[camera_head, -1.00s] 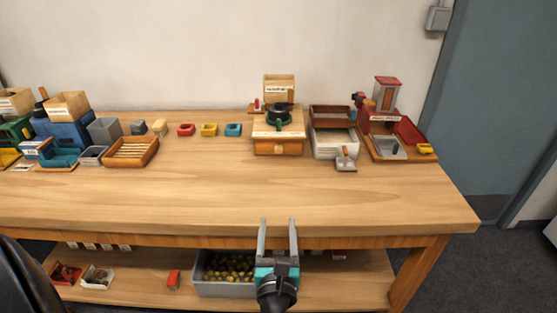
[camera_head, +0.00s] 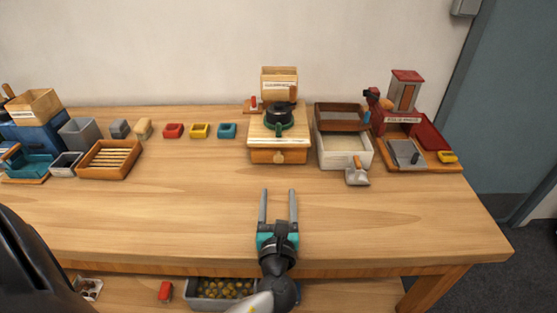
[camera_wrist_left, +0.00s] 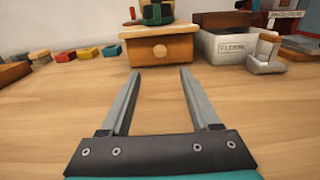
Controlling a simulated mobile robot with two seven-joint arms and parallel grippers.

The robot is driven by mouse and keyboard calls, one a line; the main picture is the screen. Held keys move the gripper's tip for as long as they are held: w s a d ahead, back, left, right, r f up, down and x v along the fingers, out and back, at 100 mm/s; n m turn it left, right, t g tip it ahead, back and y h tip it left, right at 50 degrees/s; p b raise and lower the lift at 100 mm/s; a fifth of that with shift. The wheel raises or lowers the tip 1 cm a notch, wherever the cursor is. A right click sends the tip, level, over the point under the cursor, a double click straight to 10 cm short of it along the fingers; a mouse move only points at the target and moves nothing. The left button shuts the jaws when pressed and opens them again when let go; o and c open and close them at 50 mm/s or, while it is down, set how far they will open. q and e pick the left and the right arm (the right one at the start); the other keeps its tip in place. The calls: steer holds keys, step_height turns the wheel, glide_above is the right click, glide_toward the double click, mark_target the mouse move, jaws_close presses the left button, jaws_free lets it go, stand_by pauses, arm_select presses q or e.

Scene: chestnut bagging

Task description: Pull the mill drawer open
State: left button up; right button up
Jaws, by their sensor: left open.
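The mill (camera_head: 279,122) stands at the back middle of the table, a wooden box with a dark green and black top. Its orange-brown drawer front (camera_head: 265,157) with a small pale knob (camera_head: 279,157) faces me and looks shut. The drawer also shows in the left wrist view (camera_wrist_left: 180,52), with its round knob (camera_wrist_left: 160,50) straight ahead. My left gripper (camera_head: 278,192) is open and empty, pointing at the drawer from the front, apart from it. Its two fingers (camera_wrist_left: 158,74) show in the left wrist view on either side of the knob's line. My right gripper is not in view.
Right of the mill are a white flour box (camera_head: 344,152), a brown tray (camera_head: 340,117), a scoop (camera_head: 357,174) and a red press (camera_head: 405,92). Left are small coloured bowls (camera_head: 200,131) and a slatted wooden tray (camera_head: 109,159). The table before the drawer is clear.

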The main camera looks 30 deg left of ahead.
mark_target(279, 160)
arm_select(q)
steer(key=b+x, duration=0.1)
steer(key=x, duration=1)
steer(key=shift+a, duration=0.1)
steer(key=shift+w+a, duration=0.35)
steer(key=shift+w, duration=0.25)
steer(key=shift+w+a+b, duration=0.1)
steer(key=shift+w+b, duration=0.05)
steer(key=shift+b, duration=0.15)
jaws_close()
